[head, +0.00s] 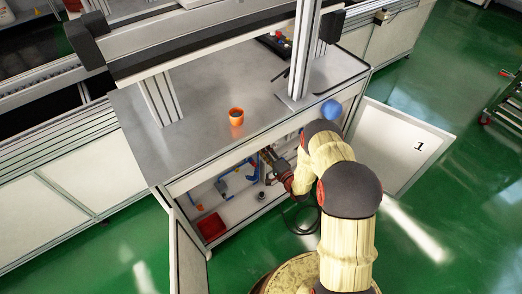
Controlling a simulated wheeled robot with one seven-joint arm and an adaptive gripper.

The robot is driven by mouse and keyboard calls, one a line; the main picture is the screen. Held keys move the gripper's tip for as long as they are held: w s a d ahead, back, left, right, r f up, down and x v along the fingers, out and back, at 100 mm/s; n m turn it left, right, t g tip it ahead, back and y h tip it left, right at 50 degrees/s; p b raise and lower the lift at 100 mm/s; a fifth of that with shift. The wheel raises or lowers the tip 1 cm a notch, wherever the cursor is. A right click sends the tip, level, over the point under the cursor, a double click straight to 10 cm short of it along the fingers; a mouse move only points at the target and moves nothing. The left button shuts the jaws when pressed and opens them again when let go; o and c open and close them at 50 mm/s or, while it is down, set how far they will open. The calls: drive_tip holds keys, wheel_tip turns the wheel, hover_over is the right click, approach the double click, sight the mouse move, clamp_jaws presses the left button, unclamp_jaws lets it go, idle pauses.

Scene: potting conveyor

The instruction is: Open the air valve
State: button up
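The cabinet under the grey worktop is open, and its inside shows blue air tubing (222,186) and small fittings along the back. I cannot single out the air valve among these small parts; it may be partly hidden by my arm. My gripper (265,154) reaches into the right part of the cabinet opening, just below the worktop's front edge and close to the fittings. Its fingers are small and dark here, so I cannot tell whether they are open, shut or touching anything.
A red bin (211,227) sits low in the cabinet.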

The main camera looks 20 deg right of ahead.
drive_tip(key=shift+d+m, duration=0.15)
drive_tip(key=shift+m, duration=0.25)
drive_tip(key=o, duration=1.2)
drive_tip(key=shift+c, duration=0.2)
drive_tip(key=v, duration=1.2)
